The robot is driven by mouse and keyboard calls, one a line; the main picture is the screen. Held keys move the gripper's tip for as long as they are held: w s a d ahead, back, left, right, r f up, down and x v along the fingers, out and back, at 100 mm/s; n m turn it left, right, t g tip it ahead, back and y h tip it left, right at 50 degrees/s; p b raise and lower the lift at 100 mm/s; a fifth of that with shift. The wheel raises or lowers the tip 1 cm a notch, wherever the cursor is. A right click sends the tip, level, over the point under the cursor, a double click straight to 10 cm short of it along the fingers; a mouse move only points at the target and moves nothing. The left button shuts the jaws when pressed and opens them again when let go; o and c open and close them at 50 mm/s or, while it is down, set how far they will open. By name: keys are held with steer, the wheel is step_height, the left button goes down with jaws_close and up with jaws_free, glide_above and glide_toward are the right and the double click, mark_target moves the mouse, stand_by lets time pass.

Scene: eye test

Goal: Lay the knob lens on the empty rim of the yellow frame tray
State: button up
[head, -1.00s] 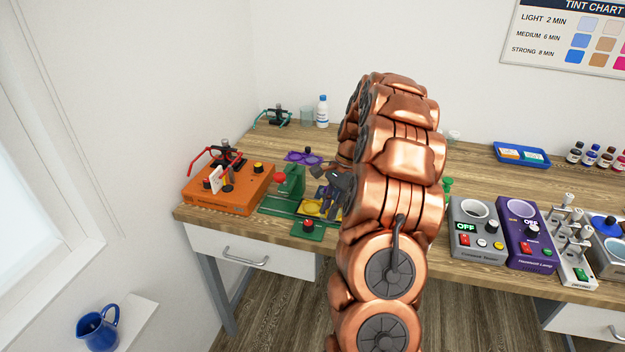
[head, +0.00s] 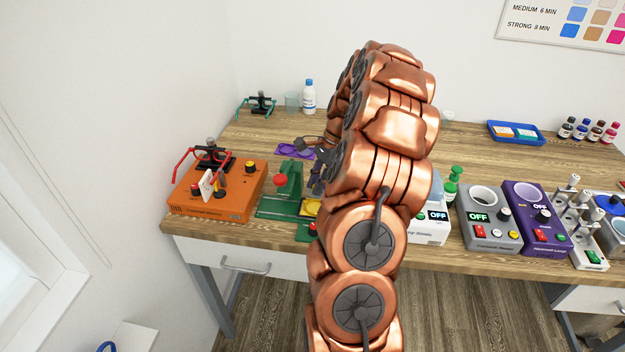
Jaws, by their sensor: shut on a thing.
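The yellow frame tray (head: 311,207) lies on the bench beside the green press-like stand; my arm hides its right part. My gripper (head: 318,186) is just behind and above the tray in the picture, partly covered by my own arm. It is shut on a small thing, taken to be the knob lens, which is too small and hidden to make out. I cannot tell from here whether it touches the tray, nor see the rims clearly.
A green stand with a red knob (head: 280,180) stands close left of the gripper. A purple tray (head: 287,150) lies behind. An orange box (head: 232,200) with red glasses is further left. Grey (head: 493,233) and purple devices (head: 540,235) line the right.

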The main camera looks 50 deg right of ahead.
mark_target(316, 207)
steer(key=shift+f+b, duration=0.55)
steer(key=shift+f, duration=2)
steer(key=shift+a+f+b, duration=0.1)
steer(key=shift+f+b, duration=0.2)
steer(key=shift+b, duration=0.1)
steer(key=o, duration=1.2)
steer(key=shift+r, duration=0.15)
steer(key=shift+r+p, duration=0.6)
steer(key=shift+r, duration=2.3)
